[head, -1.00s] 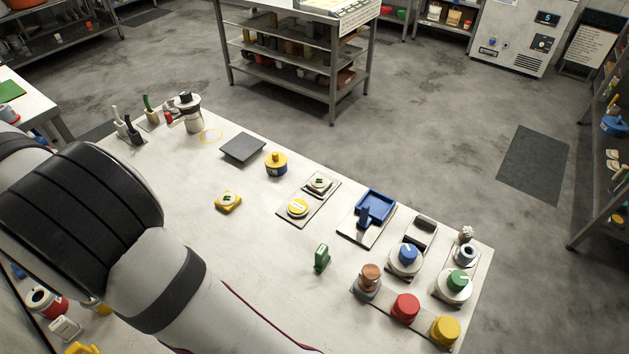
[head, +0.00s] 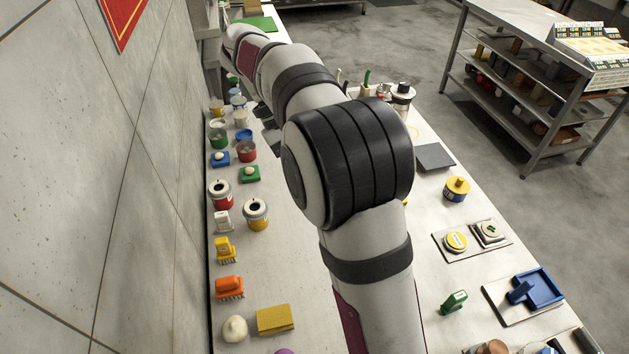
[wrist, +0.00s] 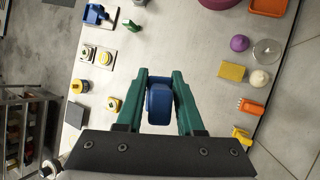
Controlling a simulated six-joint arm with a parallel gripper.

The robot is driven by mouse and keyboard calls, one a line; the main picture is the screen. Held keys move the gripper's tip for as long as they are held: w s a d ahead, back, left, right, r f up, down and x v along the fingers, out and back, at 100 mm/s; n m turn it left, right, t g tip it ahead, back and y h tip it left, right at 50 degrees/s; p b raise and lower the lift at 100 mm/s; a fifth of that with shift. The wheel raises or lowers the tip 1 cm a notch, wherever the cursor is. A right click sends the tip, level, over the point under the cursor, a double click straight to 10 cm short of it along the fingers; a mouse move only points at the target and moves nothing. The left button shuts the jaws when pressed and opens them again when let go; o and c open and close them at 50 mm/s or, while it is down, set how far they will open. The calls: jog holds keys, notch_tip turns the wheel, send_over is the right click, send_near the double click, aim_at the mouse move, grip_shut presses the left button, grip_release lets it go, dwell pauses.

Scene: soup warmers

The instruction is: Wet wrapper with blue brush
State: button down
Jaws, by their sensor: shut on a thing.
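In the wrist view my gripper (wrist: 160,92) has its two green fingers closed on a blue thing (wrist: 160,104) with a rounded body, likely the blue brush. No bristles show, and its underside is hidden. The gripper holds it over the bare middle of the table. In the head view the fingers and the held thing are hidden by my arm. I cannot tell which thing is the wrapper; a small yellow piece (wrist: 115,103) lies left of the gripper in the wrist view.
Along the wall stand a yellow brush-like tool (head: 225,250), an orange one (head: 230,287), a yellow sponge-like block (head: 275,319), a white ball (head: 235,329) and several pots. Opposite are a blue tray (head: 545,285), a green piece (head: 453,302) and a dark plate (head: 435,157).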

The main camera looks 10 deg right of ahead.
jog(key=w+d+f+n+t+h, duration=0.1)
jog(key=w+d+f+n, duration=0.15)
jog(key=d, duration=1.15)
jog(key=w+d+f+n+h, duration=0.1)
jog(key=d+f+n, duration=0.25)
jog(key=d, duration=0.95)
jog(key=s+d+f+n+t+h, duration=0.1)
jog(key=s+d+f+n, duration=0.15)
jog(key=d, duration=0.55)
jog(key=s+d+f+n, duration=0.1)
jog(key=s+d+f, duration=0.2)
jog(key=d, duration=0.5)
jog(key=shift+m, duration=0.25)
notch_tip(320, 180, down, 5)
jog(key=shift+w+f, duration=0.1)
jog(key=shift+w, duration=0.05)
